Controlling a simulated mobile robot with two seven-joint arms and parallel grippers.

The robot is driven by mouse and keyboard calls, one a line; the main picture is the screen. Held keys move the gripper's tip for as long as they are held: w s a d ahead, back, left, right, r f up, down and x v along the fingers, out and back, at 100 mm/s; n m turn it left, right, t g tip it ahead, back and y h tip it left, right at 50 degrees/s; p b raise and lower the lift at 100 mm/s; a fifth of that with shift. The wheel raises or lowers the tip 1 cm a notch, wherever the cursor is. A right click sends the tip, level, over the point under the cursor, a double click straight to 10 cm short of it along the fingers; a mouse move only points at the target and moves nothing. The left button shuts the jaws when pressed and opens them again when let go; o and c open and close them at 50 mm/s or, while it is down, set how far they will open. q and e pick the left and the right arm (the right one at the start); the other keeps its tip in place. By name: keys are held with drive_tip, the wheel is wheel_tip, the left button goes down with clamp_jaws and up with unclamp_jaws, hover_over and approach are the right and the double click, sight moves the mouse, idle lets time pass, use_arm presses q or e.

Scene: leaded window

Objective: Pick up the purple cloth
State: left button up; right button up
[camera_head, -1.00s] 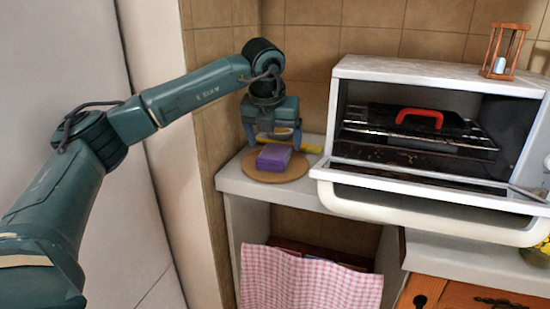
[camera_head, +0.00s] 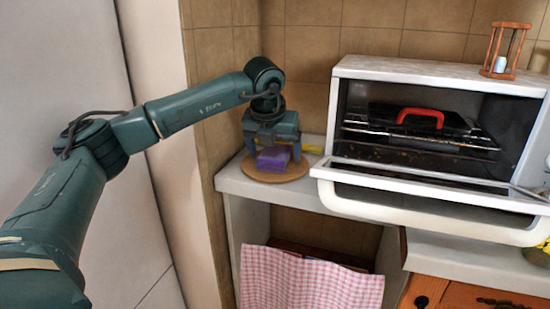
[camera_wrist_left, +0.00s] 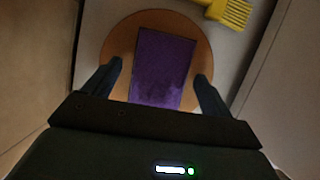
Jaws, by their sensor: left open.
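The purple cloth (camera_head: 273,158) is a folded block lying on a round wooden board (camera_head: 281,176) on the white counter at the left. My left gripper (camera_head: 272,158) is above it, pointing down, with its fingers at either side of the cloth. In the left wrist view the cloth (camera_wrist_left: 163,68) lies between the two fingers of my left gripper (camera_wrist_left: 160,76), which are open with a gap on each side. The round board (camera_wrist_left: 117,42) shows around it. My right gripper is in no view.
A yellow brush (camera_wrist_left: 230,10) lies beside the board. To the right stands a white oven (camera_head: 440,75) with its door open and a red-handled tray (camera_head: 420,122) inside. A wooden hourglass (camera_head: 504,50) stands on top. A pink checked towel (camera_head: 308,282) hangs below the counter.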

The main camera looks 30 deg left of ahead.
use_arm(q)
drive_tip(key=c, duration=1.1)
